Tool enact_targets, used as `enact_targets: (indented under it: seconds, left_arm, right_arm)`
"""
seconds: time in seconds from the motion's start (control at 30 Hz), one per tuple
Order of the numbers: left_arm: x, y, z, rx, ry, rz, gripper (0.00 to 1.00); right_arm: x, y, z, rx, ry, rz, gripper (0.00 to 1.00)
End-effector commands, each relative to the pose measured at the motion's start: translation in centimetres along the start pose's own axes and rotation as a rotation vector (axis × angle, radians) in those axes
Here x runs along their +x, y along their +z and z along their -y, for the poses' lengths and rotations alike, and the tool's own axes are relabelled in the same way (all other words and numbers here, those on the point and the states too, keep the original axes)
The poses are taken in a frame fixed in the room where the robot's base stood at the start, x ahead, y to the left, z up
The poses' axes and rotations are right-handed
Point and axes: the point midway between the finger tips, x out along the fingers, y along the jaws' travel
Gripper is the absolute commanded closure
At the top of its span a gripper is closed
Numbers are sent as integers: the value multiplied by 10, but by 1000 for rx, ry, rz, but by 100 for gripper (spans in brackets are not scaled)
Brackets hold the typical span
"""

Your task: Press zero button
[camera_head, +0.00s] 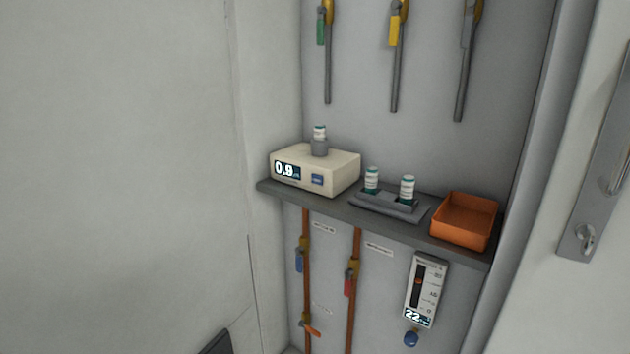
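A cream box-shaped meter (335,172) stands at the left end of a grey shelf. Its dark display (287,171) reads 0.9. A blue button (317,180) sits on its front face, right of the display; its label is too small to read. A small white-capped vial (320,132) stands upright in a grey holder (319,147) on top of the meter. Neither gripper is in view. A dark shape at the bottom edge, left of centre, is too cut off to identify.
The grey shelf (343,214) also carries a dark rack (389,208) with two vials and an orange tray (465,218). Below hang a gauge (424,290) reading about 22 and pipes with coloured valves. Tagged pipes (395,85) hang above. A white door (590,140) is at right.

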Motion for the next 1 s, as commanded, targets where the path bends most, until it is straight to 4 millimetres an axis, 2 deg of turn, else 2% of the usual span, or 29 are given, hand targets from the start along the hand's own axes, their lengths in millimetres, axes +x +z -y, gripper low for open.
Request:
enact_targets:
  seconds: [0.03, 0.17, 1.0]
  left_arm:
    - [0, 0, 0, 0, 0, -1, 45]
    - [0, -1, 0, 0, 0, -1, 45]
    - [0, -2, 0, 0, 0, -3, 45]
  right_arm:
    - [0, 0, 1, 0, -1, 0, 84]
    - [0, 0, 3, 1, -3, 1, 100]
    - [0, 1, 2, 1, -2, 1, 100]
